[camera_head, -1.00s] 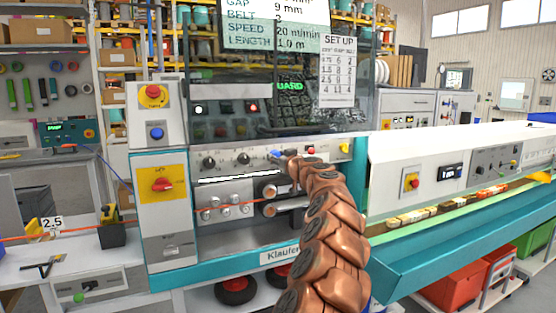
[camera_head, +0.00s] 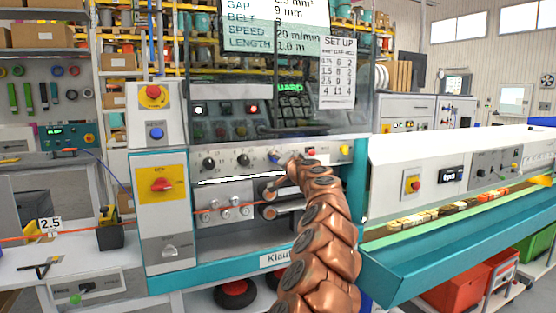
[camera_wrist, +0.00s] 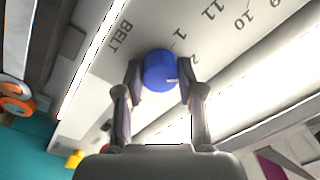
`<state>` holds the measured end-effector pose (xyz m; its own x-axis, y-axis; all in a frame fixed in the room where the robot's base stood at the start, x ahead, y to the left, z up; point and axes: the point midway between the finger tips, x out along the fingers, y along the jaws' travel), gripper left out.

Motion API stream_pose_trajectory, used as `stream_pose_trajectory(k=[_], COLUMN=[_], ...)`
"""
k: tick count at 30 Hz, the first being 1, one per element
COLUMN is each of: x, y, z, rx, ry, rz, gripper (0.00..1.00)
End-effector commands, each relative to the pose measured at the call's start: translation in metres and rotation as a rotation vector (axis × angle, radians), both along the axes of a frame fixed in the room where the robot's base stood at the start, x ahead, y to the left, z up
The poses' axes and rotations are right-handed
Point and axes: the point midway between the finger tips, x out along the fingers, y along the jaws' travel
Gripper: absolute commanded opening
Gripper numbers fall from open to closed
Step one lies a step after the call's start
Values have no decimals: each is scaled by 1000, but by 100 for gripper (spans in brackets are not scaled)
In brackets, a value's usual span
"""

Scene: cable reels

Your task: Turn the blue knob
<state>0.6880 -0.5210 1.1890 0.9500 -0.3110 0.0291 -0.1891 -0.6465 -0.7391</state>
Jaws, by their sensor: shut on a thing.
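The blue knob (camera_wrist: 159,70) sits on a pale panel beside the word BELT and a ring of printed numbers in the wrist view. My gripper (camera_wrist: 158,84) has one finger on each side of the knob and is shut on it. A small white mark shows on the knob's right side, towards the numbers 1 and 2. In the head view, the blue knob (camera_head: 275,156) shows only in part at the machine's front panel. My copper-coloured arm reaches up to it, and my gripper (camera_head: 284,163) is small and mostly hidden there.
Black knobs (camera_head: 209,163) lie left of the blue one on the same panel, and a red button (camera_head: 310,152) lies to its right. Rollers (camera_head: 270,212) sit below. A clear guard (camera_head: 225,115) stands above the panel. A set-up chart (camera_head: 338,72) hangs on it.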

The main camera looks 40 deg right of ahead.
Motion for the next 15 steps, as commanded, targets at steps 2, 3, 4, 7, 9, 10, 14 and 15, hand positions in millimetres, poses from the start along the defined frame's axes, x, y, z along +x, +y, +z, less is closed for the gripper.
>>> stream_pose_trajectory(k=[2,3,4,7,9,10,14,15], x=[0,0,0,-1,-1,-1,-1,-1], y=[0,0,0,-1,-1,-1,-1,-1], z=[2,3,3,3,3,3,4,4], rx=[67,103,130,220,282,308,413,443], ry=[-26,-38,-47,-79,-102,-111,-148,-158], rz=[-2,-1,-1,-3,-4,-4,-3,-3], gripper=[3,3,3,3,3,3,3,3])
